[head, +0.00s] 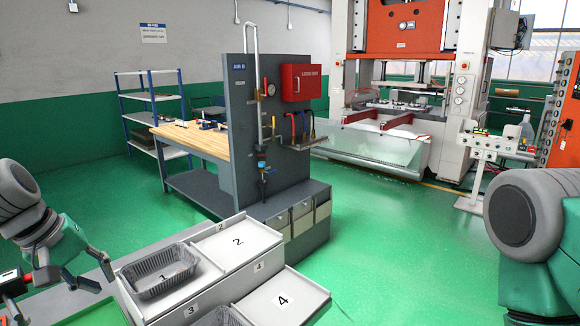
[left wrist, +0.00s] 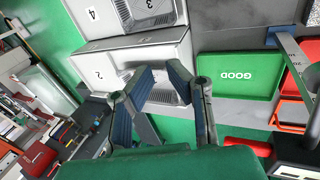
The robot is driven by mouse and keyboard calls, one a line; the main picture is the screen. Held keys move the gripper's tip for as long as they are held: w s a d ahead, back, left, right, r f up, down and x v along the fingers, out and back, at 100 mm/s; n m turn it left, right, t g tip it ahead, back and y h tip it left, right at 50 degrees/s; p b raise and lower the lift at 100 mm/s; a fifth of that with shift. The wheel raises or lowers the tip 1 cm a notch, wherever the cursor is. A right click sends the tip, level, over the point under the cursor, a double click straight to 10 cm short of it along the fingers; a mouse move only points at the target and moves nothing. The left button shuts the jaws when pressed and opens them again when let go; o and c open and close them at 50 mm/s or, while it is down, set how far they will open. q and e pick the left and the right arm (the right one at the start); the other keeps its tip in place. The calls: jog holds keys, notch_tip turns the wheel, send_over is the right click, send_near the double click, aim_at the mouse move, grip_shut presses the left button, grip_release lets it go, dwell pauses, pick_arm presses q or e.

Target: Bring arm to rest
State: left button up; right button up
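My left gripper (head: 78,274) hangs at the lower left of the head view, left of the numbered bins. Its fingers are spread with nothing between them. They also show spread and empty in the left wrist view (left wrist: 160,72). A second foil tray (head: 216,318) is partly cut off at the bottom edge, by label 3. My right arm shows at the right edge of the head view, but its gripper is out of view.
Flat panels marked 2 (head: 250,236) and 4 (head: 290,288) lie beside the foil trays. A green tray marked GOOD (left wrist: 237,92) and red trays (left wrist: 290,112) show in the left wrist view. A grey workbench panel (head: 240,130) stands behind. Green floor is open at centre right.

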pick_arm(q)
jog(key=s+a+f+m+g+y, duration=0.15)
jog(key=s+f, duration=0.25)
jog(key=f, duration=0.4)
jog(key=s+a+f+m+g+y, duration=0.1)
jog(key=s+f+m, duration=0.15)
jog(key=f, duration=0.65)
jog(key=s+d+f+m, duration=0.1)
jog(key=s+f, duration=0.2)
jog(key=s+d+f+m+y, duration=0.1)
jog(key=s+d+f, duration=0.1)
jog(key=s, duration=0.1)
jog(key=s+d+f+m, duration=0.1)
jog(key=s+f, duration=0.2)
jog(key=shift+d+f, duration=0.2)
jog(key=shift+f, duration=0.15)
jog(key=s+d+f+m, duration=0.2)
jog(key=s, duration=0.3)
jog(key=s+d+f+m, duration=0.1)
jog(key=s+d+f, duration=0.15)
jog(key=s, duration=0.25)
notch_tip(320, 180, down, 18)
jog(key=b, duration=1.7)
jog(key=shift+w+a+r, duration=0.2)
jog(key=shift+w+r, duration=0.05)
jog(key=shift+w, duration=0.2)
pick_arm(e)
notch_tip(320, 180, down, 17)
jog(key=shift+w+a, duration=0.25)
jog(key=shift+a, duration=0.15)
